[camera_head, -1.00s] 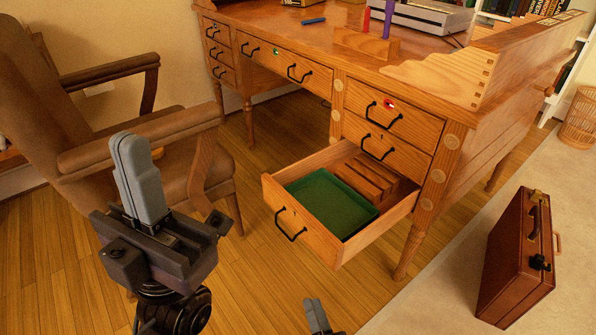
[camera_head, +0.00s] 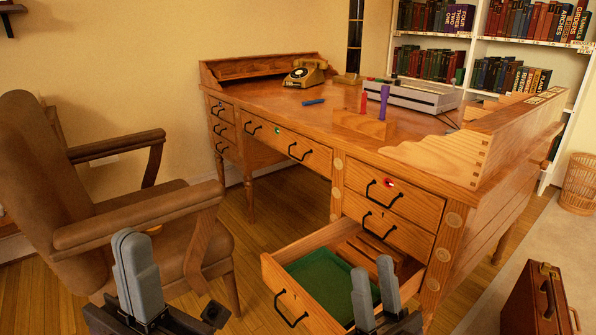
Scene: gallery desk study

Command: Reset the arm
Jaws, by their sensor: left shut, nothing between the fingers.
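My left gripper (camera_head: 130,240) is at the lower left, its grey fingers upright and pressed together with nothing between them. It shows in front of the brown armchair (camera_head: 150,215) and left of the open drawer. My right gripper (camera_head: 374,264) is at the bottom, right of centre, its two grey fingers upright with a gap between them and nothing visible in it. It overlaps the open drawer (camera_head: 292,293) in the picture; I cannot tell whether it is above or in front of it. The lower part of each gripper is cut off by the frame.
The wooden desk (camera_head: 270,95) fills the middle, with a telephone (camera_head: 305,73), a grey device (camera_head: 412,95) and red and purple pieces on top. The drawer holds a green tray (camera_head: 320,275). A brown briefcase (camera_head: 530,303) stands on the floor at right. Bookshelves (camera_head: 480,45) are behind.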

